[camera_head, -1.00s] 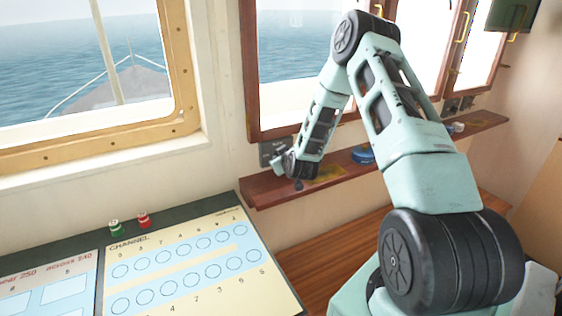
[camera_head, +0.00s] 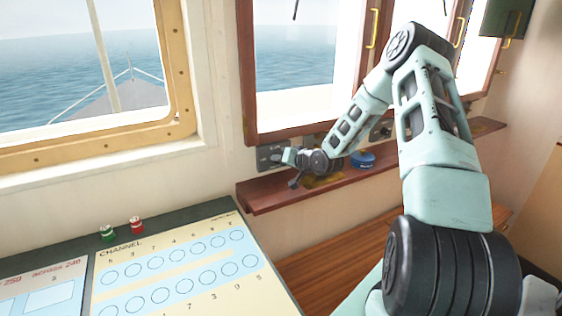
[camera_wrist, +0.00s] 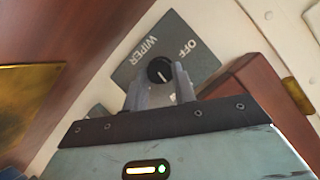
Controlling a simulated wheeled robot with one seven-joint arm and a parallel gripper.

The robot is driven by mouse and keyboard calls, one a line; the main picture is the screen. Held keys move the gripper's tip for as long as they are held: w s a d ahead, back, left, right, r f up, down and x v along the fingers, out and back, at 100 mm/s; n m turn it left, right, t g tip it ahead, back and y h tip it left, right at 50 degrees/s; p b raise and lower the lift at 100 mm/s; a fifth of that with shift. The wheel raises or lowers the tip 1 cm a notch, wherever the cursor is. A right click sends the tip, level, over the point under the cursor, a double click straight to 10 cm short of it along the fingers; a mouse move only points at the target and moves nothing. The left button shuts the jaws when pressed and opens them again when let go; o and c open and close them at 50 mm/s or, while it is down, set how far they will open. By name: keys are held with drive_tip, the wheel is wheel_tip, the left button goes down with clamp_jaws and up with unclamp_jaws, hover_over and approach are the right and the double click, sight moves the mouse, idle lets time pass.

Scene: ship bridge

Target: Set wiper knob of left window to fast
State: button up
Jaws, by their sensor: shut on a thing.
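The wiper panel (camera_head: 265,154) is a grey plate on the wall under the left brown-framed window. In the wrist view the panel (camera_wrist: 190,28) appears turned, with the words WIPER and OFF readable. Its round black knob (camera_wrist: 159,69) carries a white pointer line, aimed toward the lower right of that picture, away from the OFF label. My gripper (camera_wrist: 160,84) is shut on the knob, one finger on each side. In the head view my gripper (camera_head: 284,156) reaches the panel from the right and hides the knob. Any FAST label is hidden.
A narrow brown shelf (camera_head: 262,197) runs just below the panel, with a blue round object (camera_head: 362,159) on it. Another grey panel (camera_head: 381,131) is farther right. The console (camera_head: 180,270) with green (camera_head: 107,234) and red (camera_head: 136,225) knobs stands at front left.

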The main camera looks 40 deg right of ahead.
drive_tip(key=shift+d+f+m+t+y, duration=0.15)
drive_tip(key=shift+m+t+y, duration=0.1)
drive_tip(key=shift+m, duration=0.3)
drive_tip(key=shift+d+r+m+t+y, duration=0.15)
drive_tip(key=shift+m+y, duration=0.1)
drive_tip(key=shift+m, duration=0.3)
drive_tip(key=m, duration=0.1)
drive_tip(key=m+t+y, duration=0.1)
drive_tip(key=shift+s+f+m, duration=0.1)
drive_tip(key=shift+f+m, duration=0.2)
drive_tip(key=m, duration=0.1)
drive_tip(key=m+t+y+b, duration=0.1)
drive_tip(key=shift+d+f+m, duration=0.1)
drive_tip(key=shift+f+m, duration=0.15)
drive_tip(key=shift+m, duration=0.05)
drive_tip(key=shift+m+t+b, duration=0.7)
drive_tip(key=shift+m+b, duration=0.3)
drive_tip(key=shift+m, duration=0.3)
drive_tip(key=o, duration=1)
